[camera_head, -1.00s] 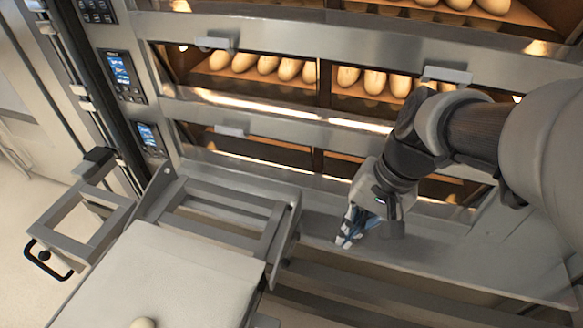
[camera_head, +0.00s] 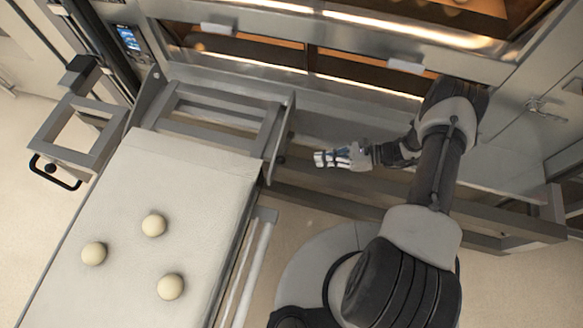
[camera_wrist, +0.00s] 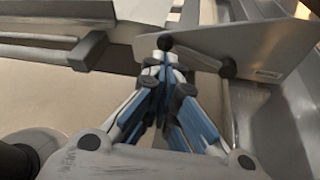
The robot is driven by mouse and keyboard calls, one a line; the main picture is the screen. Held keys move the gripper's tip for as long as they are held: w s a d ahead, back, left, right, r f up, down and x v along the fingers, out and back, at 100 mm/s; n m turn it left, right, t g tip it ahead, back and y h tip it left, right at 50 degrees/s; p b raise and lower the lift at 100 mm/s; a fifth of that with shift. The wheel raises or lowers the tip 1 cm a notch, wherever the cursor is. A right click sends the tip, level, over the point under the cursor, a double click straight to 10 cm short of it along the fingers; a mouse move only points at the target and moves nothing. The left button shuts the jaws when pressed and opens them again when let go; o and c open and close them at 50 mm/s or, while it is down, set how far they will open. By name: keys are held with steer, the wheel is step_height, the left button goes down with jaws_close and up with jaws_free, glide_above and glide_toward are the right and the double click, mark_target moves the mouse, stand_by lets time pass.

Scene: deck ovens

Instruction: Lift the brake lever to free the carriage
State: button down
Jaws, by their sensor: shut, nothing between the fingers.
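The carriage (camera_head: 200,155) stands in front of the oven, with a grey side plate (camera_head: 281,135) on its right side. A small dark knob (camera_head: 281,160) sits low on that plate; I cannot tell surely whether it belongs to the brake lever. My gripper (camera_head: 319,159) is shut and empty, pointing left at the plate with a short gap in the head view. In the wrist view, the closed blue-and-white fingers (camera_wrist: 162,62) point at a black ball knob (camera_wrist: 165,43) just beyond their tips. A second dark knob (camera_wrist: 228,68) is on the plate. Contact cannot be told.
A pale loading board (camera_head: 115,205) with three dough balls lies at the left. A black loop handle (camera_head: 55,172) is on the frame at far left. The deck oven (camera_head: 330,60) rises behind. A long rail (camera_head: 350,205) runs under my arm.

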steer(key=f+m, duration=0.1)
steer(key=f, duration=0.1)
steer(key=s+f+m+t, duration=0.1)
steer(key=f, duration=0.1)
steer(key=s+a+f+m+t, duration=0.1)
steer(key=shift+s+f+y, duration=0.1)
steer(key=shift+f+y, duration=0.2)
steer(key=shift+f, duration=0.1)
steer(key=b+x, duration=0.1)
steer(key=x, duration=0.9)
steer(key=shift+s+r, duration=0.1)
steer(key=shift+r, duration=0.05)
